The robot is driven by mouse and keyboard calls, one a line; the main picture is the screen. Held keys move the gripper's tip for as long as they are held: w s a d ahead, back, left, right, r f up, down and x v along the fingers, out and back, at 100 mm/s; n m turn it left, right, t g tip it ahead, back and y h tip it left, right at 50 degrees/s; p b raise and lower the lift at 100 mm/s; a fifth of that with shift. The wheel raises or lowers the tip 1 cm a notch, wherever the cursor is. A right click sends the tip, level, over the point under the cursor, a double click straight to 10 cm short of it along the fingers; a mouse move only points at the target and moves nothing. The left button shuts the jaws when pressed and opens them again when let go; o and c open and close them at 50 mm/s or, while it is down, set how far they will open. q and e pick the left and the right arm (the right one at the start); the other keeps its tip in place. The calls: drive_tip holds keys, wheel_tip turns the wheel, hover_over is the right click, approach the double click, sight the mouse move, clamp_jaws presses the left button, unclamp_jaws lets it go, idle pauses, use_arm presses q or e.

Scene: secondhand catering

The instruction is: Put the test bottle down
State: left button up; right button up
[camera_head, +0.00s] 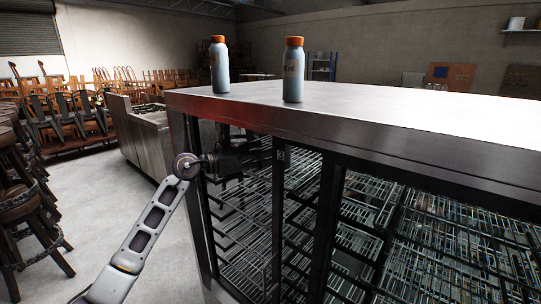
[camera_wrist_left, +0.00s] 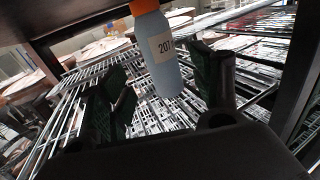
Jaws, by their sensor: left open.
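A pale blue-grey bottle with an orange cap and a white label reading "207" (camera_wrist_left: 162,55) shows in the left wrist view, between my open fingers. Its base appears at the wire shelf (camera_wrist_left: 75,90); I cannot tell whether it rests fully on it. My left gripper (camera_wrist_left: 168,88) is open, with a finger on each side of the bottle and visible gaps. In the head view my left gripper (camera_head: 238,162) is a dark shape inside the glass-fronted cabinet (camera_head: 400,130), and the bottle there is hidden. My right gripper is not in view.
Two similar bottles, one at left (camera_head: 220,68) and one at right (camera_head: 293,72), stand on the cabinet's top. Dark door frames and posts (camera_head: 325,215) border the racks. Stools (camera_head: 30,215) and stacked chairs (camera_head: 75,115) fill the left; the floor (camera_head: 105,190) between is clear.

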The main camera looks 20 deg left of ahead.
use_arm(q)
drive_tip(key=v, duration=0.3)
drive_tip(key=shift+f+b, duration=0.1)
drive_tip(key=shift+b, duration=0.2)
drive_tip(key=shift+s+a, duration=0.25)
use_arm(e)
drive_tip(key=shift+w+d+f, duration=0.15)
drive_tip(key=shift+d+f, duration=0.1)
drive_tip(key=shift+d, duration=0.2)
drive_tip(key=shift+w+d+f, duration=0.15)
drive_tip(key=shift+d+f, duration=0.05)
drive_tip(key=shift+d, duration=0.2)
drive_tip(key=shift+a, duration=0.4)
